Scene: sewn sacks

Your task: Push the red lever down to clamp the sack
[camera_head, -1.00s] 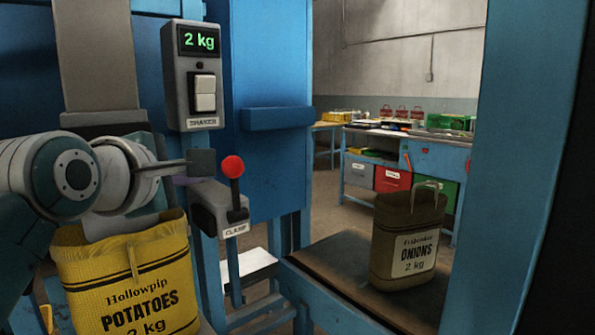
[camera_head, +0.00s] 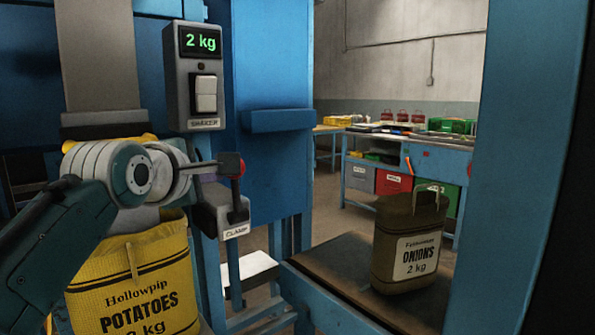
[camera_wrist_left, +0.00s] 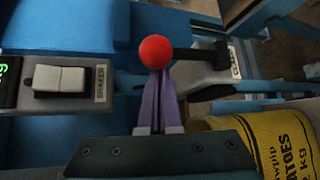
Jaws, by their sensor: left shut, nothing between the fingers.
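The red lever stands upright on the grey clamp box (camera_head: 210,215), with its black shaft (camera_head: 237,205) rising from the slot. Its red knob (camera_head: 242,167) is mostly hidden behind my left gripper (camera_head: 231,164) in the head view. In the left wrist view the red knob (camera_wrist_left: 155,52) sits right at the tips of the shut, purple-looking fingers (camera_wrist_left: 159,95). Nothing is between the fingers, and I cannot tell whether they touch the knob. The yellow potato sack (camera_head: 135,285) hangs below the spout, its top partly hidden by my arm. My right gripper is not in view.
The shaker box (camera_head: 194,75) with a 2 kg display is above the clamp. A brown onion sack (camera_head: 408,245) stands on a dark platform (camera_head: 340,262) at the right. Blue posts (camera_head: 530,170) frame the view. A workbench with bins (camera_head: 410,150) is far behind.

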